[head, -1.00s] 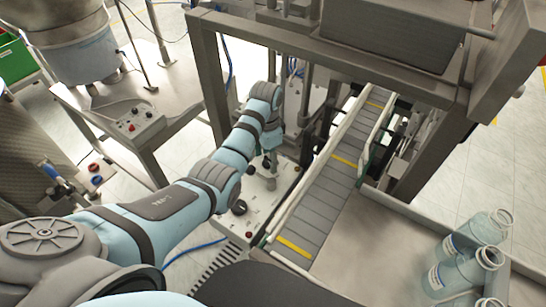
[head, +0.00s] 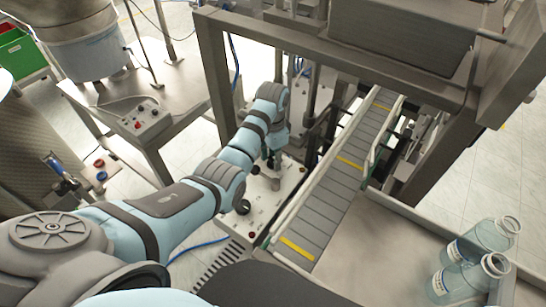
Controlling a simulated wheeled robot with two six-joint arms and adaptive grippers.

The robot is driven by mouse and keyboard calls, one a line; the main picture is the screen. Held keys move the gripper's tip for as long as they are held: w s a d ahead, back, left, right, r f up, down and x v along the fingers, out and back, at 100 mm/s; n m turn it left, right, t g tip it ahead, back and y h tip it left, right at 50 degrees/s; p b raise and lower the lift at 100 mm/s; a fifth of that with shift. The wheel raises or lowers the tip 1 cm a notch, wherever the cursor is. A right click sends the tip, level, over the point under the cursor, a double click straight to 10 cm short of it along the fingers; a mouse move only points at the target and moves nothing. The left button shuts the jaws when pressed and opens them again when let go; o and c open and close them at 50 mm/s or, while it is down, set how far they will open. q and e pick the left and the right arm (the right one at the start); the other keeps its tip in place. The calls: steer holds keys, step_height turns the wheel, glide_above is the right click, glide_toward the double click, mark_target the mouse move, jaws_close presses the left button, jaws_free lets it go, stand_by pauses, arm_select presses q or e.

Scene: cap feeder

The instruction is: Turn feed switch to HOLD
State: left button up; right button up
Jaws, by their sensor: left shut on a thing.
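A control panel (head: 262,212) with dark knobs and small buttons sits beside the conveyor, low in the middle of the head view. A round dark knob (head: 243,207) shows on its near left part. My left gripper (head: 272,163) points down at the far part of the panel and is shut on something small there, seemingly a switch. The fingers hide most of that switch, so its setting and any labels cannot be read. My right gripper is not in view.
A conveyor (head: 330,185) with yellow-marked slats runs just right of the panel. A metal frame (head: 330,50) stands over it. Clear bottles (head: 462,262) stand on the steel table at lower right. A second button box (head: 146,117) sits on a table at left.

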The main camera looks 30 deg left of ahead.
arm_select(q)
steer(key=n, duration=0.5)
steer(key=shift+n, duration=0.3)
steer(key=n, duration=0.5)
steer(key=shift+w+r, duration=0.1)
steer(key=shift+n, duration=0.3)
steer(key=o, duration=1.2)
steer(key=shift+c, duration=0.2)
